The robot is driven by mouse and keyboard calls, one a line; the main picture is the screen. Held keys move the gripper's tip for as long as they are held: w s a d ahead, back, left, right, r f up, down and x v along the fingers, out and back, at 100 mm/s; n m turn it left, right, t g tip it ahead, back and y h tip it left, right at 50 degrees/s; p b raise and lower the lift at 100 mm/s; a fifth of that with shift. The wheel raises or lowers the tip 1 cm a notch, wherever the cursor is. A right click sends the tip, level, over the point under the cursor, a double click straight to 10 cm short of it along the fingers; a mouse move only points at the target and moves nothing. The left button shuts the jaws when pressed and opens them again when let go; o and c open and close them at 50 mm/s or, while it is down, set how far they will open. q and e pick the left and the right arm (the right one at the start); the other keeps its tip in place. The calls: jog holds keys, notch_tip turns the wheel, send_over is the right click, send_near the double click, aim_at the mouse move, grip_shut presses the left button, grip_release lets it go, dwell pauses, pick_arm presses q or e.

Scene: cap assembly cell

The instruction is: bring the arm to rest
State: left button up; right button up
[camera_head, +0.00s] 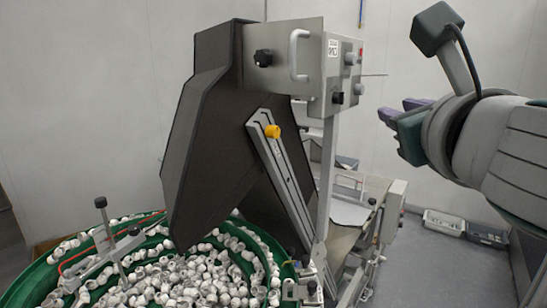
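My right arm comes in from the right edge, and its gripper (396,116) points left in the upper right of the head view. Its teal and purple fingers are seen from the side and overlap, so I cannot tell whether they are open or shut. I see nothing held at the fingertips. The gripper is raised, with a visible gap in the picture between it and the grey control box (338,75) to its left. A dark wrist camera on a bracket stands above it. My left gripper is not in view.
A tall dark hopper (215,120) stands in the middle, with a metal control panel on top. A green round bowl (30,288) full of white caps (190,280) lies lower left. Grey bins (444,223) stand on the floor at the right. Open floor lies below my arm.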

jog(key=s+d+f+m+g+h, duration=0.1)
jog(key=s+d+f+m+g, duration=0.3)
jog(key=s+f+m, duration=0.5)
jog(key=s+d+f+m+g, duration=0.45)
jog(key=s+m, duration=0.55)
jog(key=m, duration=0.3)
jog(key=s+d+f+m+g+h, duration=0.1)
jog(key=s+d+f+m+g, duration=0.3)
jog(key=s+f+m, duration=0.5)
jog(key=s+a+m+g+y, duration=0.1)
jog(key=s+a+m+y, duration=0.25)
jog(key=a+m, duration=0.5)
jog(key=r+p, duration=0.1)
jog(key=a+r+n+p, duration=0.1)
jog(key=r+p, duration=0.1)
jog(key=r+n+p, duration=0.1)
jog(key=r, duration=0.1)
jog(key=shift+w+a+r+p, duration=0.15)
jog(key=shift+w+a+p, duration=0.1)
jog(key=shift+w+p, duration=0.15)
